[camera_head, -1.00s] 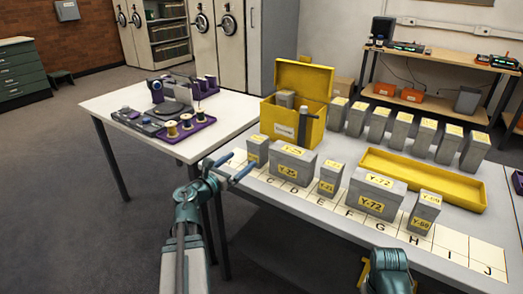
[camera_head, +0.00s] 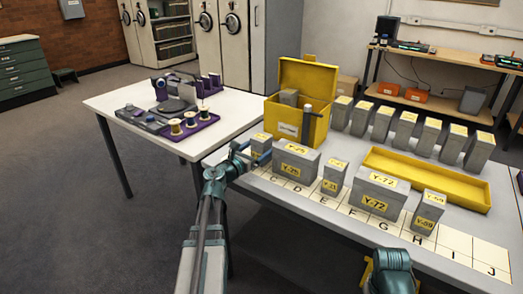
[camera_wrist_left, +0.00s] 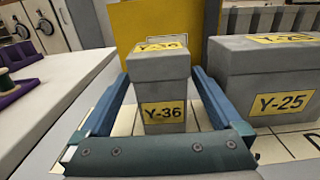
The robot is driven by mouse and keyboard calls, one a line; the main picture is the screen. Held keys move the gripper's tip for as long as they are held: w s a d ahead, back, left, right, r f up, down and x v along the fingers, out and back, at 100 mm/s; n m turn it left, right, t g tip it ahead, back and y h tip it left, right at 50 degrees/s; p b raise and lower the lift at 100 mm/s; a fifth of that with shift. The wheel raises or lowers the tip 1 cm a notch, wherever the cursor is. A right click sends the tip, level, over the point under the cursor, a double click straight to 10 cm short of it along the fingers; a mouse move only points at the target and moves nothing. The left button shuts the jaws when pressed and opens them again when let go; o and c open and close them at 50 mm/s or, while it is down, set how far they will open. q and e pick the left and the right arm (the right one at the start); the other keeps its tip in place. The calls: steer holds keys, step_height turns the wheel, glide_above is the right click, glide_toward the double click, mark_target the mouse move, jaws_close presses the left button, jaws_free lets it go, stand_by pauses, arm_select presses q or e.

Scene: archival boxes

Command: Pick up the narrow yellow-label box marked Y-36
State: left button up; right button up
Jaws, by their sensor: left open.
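The narrow grey Y-36 box (camera_head: 261,146) stands upright at the left end of the front row on the table. Its yellow labels, on top and front, read Y-36 in the left wrist view (camera_wrist_left: 160,90). My left gripper (camera_head: 252,157) is open, with one finger along each side of the box. In the left wrist view, the fingers (camera_wrist_left: 162,78) flank it. Small gaps seem to show, and contact cannot be told.
The wider Y-25 box (camera_head: 290,165) stands close on the right of Y-36. A yellow open box (camera_head: 284,121) is just behind. Several other grey boxes and a long yellow tray (camera_head: 425,180) lie further right. A white side table (camera_head: 100,101) is at left.

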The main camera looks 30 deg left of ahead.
arm_select(q)
steer(key=w, duration=0.4)
steer(key=shift+w+d+f, duration=0.15)
steer(key=shift+d, duration=0.05)
jaws_close()
